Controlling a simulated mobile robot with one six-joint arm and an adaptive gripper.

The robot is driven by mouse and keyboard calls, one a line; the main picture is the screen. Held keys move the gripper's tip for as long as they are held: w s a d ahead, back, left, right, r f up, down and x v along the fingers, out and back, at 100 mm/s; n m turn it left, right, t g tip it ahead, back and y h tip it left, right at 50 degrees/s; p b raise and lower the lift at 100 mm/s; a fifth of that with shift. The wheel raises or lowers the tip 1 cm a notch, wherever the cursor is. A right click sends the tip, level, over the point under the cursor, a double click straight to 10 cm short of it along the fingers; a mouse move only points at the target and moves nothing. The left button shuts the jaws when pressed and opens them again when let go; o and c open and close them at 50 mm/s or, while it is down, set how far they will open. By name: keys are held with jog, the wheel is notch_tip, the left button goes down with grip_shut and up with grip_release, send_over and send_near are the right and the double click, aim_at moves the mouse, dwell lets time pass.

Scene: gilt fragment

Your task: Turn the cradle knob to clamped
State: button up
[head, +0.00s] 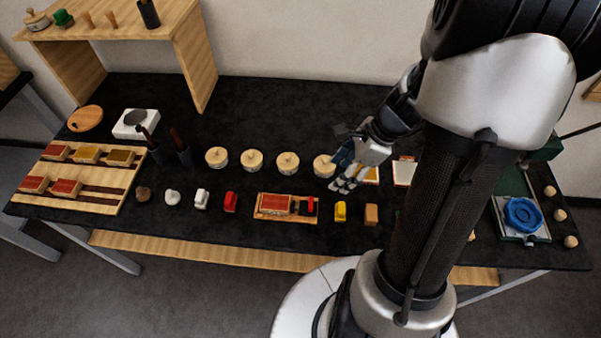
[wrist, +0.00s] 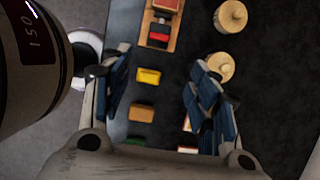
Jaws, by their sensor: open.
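My gripper (head: 346,173) is open and empty above the middle of the black table, near the rightmost wooden-lidded jar. In the wrist view its two blue-padded fingers (wrist: 162,82) are wide apart with nothing between them in grip. A blue lobed round piece (head: 522,213) sits on a pale, green-edged stand (head: 538,237) at the table's right end, far from my gripper. No part is clearly readable as the cradle knob, and its setting cannot be told. My arm hides part of the table left of the stand.
A wooden tray (head: 262,215) with a red block lies at the front middle; a yellow block (head: 341,212) and a tan block (head: 371,214) are beside it. Several lidded jars (head: 252,161) stand behind. Several round pieces (head: 559,215) line the right edge. A wooden shelf (head: 197,60) stands back left.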

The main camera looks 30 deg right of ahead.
aim_at(312, 202)
jog(key=b+x, duration=0.7)
jog(key=x, duration=1)
jog(key=shift+s, duration=0.1)
jog(key=shift+c, duration=0.4)
jog(key=c, duration=1)
